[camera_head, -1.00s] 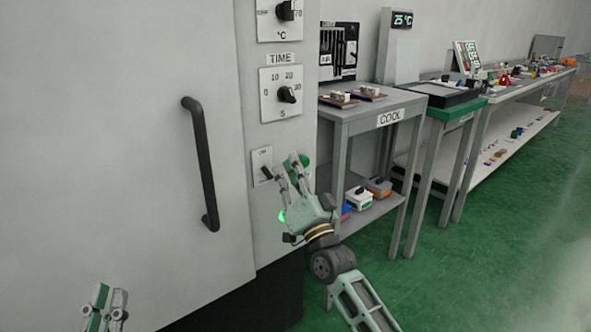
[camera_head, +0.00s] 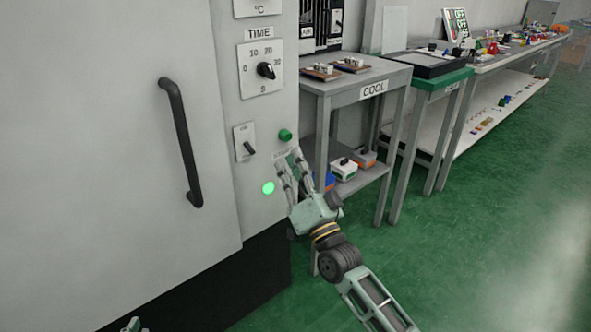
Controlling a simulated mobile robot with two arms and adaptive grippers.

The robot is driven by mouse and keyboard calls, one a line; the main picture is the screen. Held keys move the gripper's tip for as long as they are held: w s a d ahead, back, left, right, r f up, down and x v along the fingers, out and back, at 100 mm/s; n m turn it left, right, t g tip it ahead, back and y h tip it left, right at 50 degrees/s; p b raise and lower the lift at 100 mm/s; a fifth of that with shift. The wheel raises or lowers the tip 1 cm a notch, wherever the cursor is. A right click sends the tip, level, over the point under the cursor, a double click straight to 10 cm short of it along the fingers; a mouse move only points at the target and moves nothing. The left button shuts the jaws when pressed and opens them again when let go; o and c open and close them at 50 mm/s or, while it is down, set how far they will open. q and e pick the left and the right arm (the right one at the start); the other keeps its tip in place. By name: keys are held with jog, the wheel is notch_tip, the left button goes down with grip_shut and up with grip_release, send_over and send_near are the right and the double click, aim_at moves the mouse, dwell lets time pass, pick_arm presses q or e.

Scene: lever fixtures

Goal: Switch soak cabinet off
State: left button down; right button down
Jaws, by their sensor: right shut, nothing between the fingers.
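The cabinet (camera_head: 110,140) is a large pale grey box filling the left. On its right-hand panel, a white plate carries a toggle switch (camera_head: 248,147) whose dark lever points down and to the right. A round green lamp (camera_head: 268,188) glows below it, and a green button (camera_head: 285,135) sits to its right. My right gripper (camera_head: 288,158) is shut and empty, right of the switch and just below the button, apart from the lever. Only a sliver of my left gripper (camera_head: 132,325) shows at the bottom edge, too little to judge its fingers.
A black door handle (camera_head: 181,145) stands out left of the panel. A TIME dial (camera_head: 265,70) is above the switch. A grey table labelled COOL (camera_head: 374,89) stands close right of my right gripper. The green floor (camera_head: 440,265) is clear at the right.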

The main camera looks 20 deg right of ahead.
pick_arm(q)
jog(key=shift+s+a+f, duration=0.1)
jog(key=shift+s+f, duration=0.1)
jog(key=shift+f, duration=0.2)
pick_arm(e)
jog(key=shift+v, duration=0.95)
jog(key=shift+w+f, duration=0.1)
